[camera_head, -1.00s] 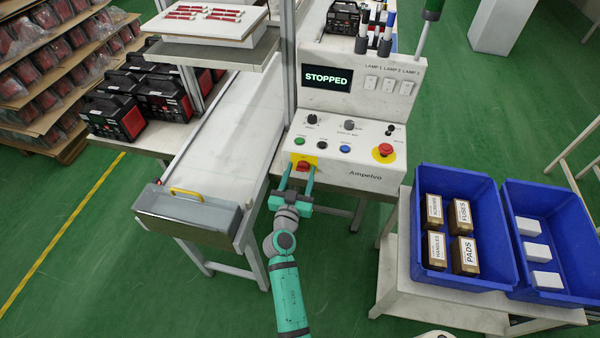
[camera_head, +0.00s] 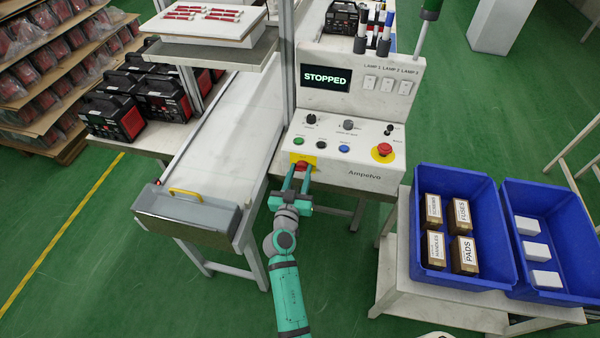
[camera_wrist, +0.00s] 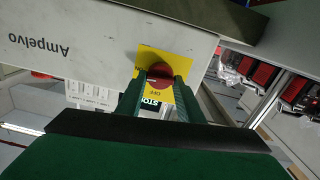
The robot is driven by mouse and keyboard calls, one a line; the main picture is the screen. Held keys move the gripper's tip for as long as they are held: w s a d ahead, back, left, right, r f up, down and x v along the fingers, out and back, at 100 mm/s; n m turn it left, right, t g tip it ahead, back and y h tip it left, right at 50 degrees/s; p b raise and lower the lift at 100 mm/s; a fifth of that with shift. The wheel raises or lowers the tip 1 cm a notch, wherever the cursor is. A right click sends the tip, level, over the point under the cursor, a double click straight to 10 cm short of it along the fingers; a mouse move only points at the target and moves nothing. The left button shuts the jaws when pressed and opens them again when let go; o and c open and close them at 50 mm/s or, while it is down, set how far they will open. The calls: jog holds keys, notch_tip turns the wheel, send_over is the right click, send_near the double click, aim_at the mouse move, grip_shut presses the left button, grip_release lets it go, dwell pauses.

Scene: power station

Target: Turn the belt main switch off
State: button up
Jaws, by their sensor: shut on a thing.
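The belt main switch (camera_head: 302,165) is a red rotary knob on a yellow plate at the lower left of the control panel's front. My gripper (camera_head: 296,182) reaches it from below, its two teal fingers shut on the knob. In the wrist view the red knob (camera_wrist: 159,72) sits between the fingertips (camera_wrist: 160,82), over the yellow plate (camera_wrist: 178,62). The word OFF shows on the plate near the fingers. The knob's exact angle is partly hidden by the fingers. The panel's display (camera_head: 326,78) reads STOPPED.
A red emergency button (camera_head: 385,149), small knobs and coloured push buttons sit on the panel's sloped top. The conveyor (camera_head: 225,125) is at the left. Blue bins (camera_head: 453,180) with boxes stand on a white table to the right. Green floor is clear in front.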

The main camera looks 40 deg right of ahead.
jog(key=n, duration=0.4)
jog(key=shift+a, duration=0.1)
jog(key=shift+f+n, duration=0.15)
jog(key=shift+n, duration=2.9)
jog(key=shift+f+n, duration=0.15)
jog(key=shift+n, duration=2.9)
jog(key=o, duration=1)
jog(key=shift+w, duration=0.1)
jog(key=shift+a, duration=0.1)
